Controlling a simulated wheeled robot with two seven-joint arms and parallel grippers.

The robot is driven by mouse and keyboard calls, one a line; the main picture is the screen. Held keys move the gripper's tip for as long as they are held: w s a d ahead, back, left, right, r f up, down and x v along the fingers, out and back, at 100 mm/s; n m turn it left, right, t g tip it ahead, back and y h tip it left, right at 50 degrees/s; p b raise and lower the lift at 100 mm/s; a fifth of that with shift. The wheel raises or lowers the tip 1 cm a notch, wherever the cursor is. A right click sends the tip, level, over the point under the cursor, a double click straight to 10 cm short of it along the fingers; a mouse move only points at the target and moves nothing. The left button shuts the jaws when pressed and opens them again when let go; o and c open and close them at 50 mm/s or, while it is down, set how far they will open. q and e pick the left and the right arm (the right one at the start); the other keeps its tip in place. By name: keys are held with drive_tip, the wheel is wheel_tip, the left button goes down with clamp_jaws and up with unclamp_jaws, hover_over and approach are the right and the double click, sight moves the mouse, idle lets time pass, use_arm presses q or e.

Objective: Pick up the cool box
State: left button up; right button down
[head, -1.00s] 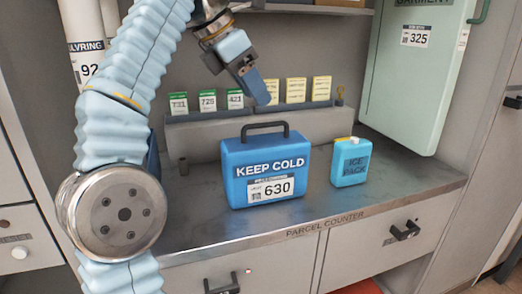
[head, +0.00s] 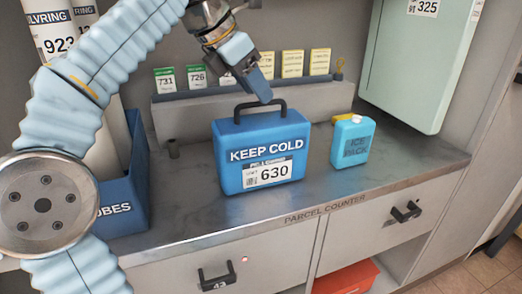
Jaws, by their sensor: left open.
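The cool box (head: 228,169) is blue, marked KEEP COLD with a 630 label, and stands upright on the parcel counter. Its dark handle (head: 259,104) stands up from the lid. My left gripper (head: 262,97) is just above and behind the handle in the picture, with its fingers pointing down. It is open, and the box rests on the counter. I cannot tell whether a finger touches the handle. The right gripper is not in view.
A light blue ice pack (head: 352,142) stands right of the box. A card rack (head: 300,92) runs along the back. A blue tubes bin (head: 128,205) stands at the left. A pale green garment case (head: 415,70) is at the back right. The counter front (head: 335,203) is clear.

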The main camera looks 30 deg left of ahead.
sight(261, 105)
use_arm(q)
drive_tip(key=f, duration=0.2)
drive_tip(key=w+f, duration=0.1)
drive_tip(key=f, duration=0.1)
drive_tip(key=shift+w+d, duration=0.1)
drive_tip(key=shift+d, duration=0.15)
drive_tip(key=shift+w+d+f, duration=0.1)
drive_tip(key=shift+w+f, duration=0.15)
drive_tip(key=shift+f, duration=0.05)
clamp_jaws()
idle(0.9)
